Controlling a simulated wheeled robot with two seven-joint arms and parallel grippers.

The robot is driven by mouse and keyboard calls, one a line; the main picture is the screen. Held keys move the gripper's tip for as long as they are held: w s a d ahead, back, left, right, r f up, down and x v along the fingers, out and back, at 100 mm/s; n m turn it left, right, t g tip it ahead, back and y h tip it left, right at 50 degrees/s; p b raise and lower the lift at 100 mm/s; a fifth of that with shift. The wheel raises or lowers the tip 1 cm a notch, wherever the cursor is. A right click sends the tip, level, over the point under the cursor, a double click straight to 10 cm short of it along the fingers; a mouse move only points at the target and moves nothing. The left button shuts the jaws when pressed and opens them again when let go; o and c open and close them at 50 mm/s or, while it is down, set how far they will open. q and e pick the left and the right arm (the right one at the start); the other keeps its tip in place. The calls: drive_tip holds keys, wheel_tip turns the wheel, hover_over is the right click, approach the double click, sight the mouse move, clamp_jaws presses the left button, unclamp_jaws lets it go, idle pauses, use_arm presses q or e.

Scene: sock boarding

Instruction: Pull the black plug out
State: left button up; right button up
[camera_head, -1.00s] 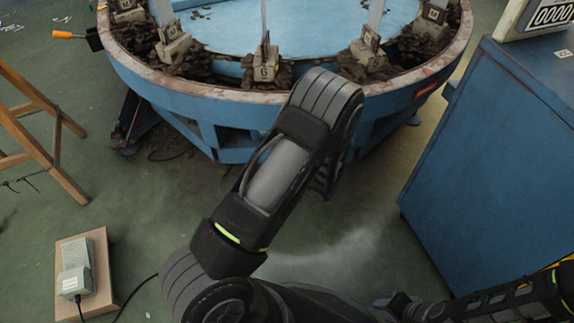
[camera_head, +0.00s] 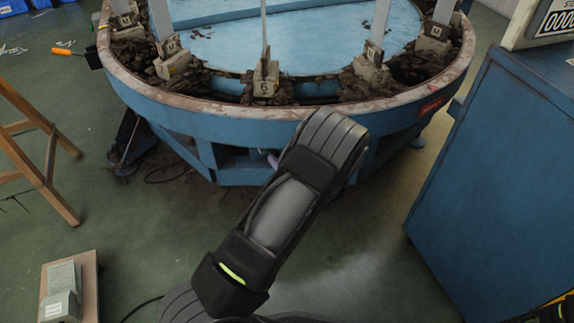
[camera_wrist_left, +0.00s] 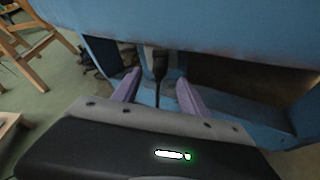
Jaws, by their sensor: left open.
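The black plug (camera_wrist_left: 159,62) shows in the left wrist view under the blue machine rim, upright, with its thin black cable (camera_wrist_left: 160,96) hanging down. My left gripper (camera_wrist_left: 158,80) has its two purple fingers apart, one on each side of the plug and cable. I see a gap on both sides, so the fingers do not appear to touch it. In the head view only a purple fingertip (camera_head: 272,160) shows below the rim; my forearm hides the rest of the gripper, and the plug is not seen there.
The round blue machine (camera_head: 240,122) overhangs the plug area. A blue cabinet (camera_head: 480,190) stands at right. A wooden stool (camera_head: 45,155) and a foot pedal on a board (camera_head: 88,285) are at left. The green floor between is clear.

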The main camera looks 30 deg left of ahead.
sight(276, 154)
use_arm(q)
drive_tip(key=b+x, duration=0.1)
drive_tip(key=x, duration=0.3)
drive_tip(key=shift+f, duration=0.1)
drive_tip(key=shift+w+a, duration=0.2)
drive_tip(key=shift+a, duration=0.15)
clamp_jaws()
